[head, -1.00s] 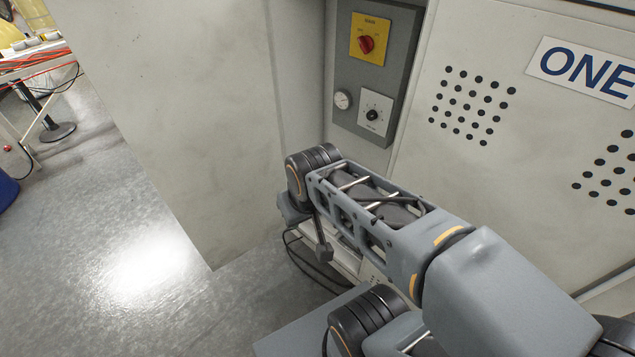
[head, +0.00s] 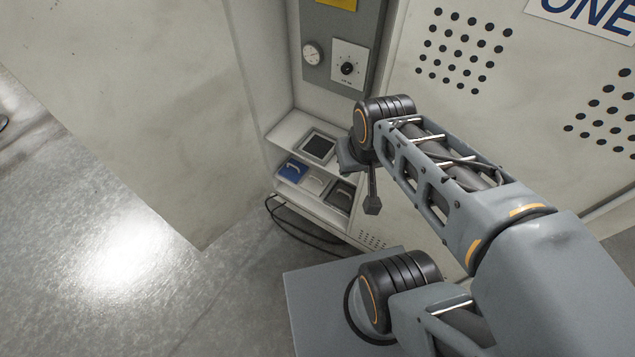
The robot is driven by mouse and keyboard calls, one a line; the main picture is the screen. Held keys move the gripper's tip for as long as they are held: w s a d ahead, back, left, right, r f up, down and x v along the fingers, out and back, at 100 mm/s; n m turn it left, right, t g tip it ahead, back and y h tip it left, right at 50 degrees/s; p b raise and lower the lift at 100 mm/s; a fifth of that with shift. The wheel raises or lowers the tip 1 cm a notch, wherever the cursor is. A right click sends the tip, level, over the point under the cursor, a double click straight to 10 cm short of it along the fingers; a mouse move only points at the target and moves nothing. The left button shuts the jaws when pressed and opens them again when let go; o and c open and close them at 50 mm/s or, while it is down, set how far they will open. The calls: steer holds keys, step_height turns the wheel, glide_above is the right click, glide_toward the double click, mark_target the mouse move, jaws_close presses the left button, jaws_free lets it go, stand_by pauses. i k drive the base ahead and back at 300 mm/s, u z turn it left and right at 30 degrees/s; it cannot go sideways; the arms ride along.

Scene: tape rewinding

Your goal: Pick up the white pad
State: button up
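A small shelf unit (head: 288,132) stands in the recess below the control panel. The white pad (head: 316,183) seems to be the pale piece in its lower row, between a blue pad (head: 292,170) and a dark grey pad (head: 342,196). A black square pad (head: 318,147) lies on the upper surface behind them. My gripper (head: 372,204) hangs at the end of my arm, just right of the shelf and apart from the pads in the picture. Its fingers are seen too poorly to tell whether they are open. I see nothing held.
A grey panel with a gauge (head: 312,53) and a black dial (head: 347,68) is above the shelf. A large pale cabinet wall (head: 150,100) stands at left, a perforated machine front (head: 465,50) at right. Dark cables (head: 290,228) run below the shelf.

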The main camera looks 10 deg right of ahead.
mark_target(316, 183)
steer(key=u, duration=0.05)
steer(key=k, duration=0.5)
steer(key=u, duration=0.5)
steer(key=i, duration=1.15)
steer(key=u, duration=0.95)
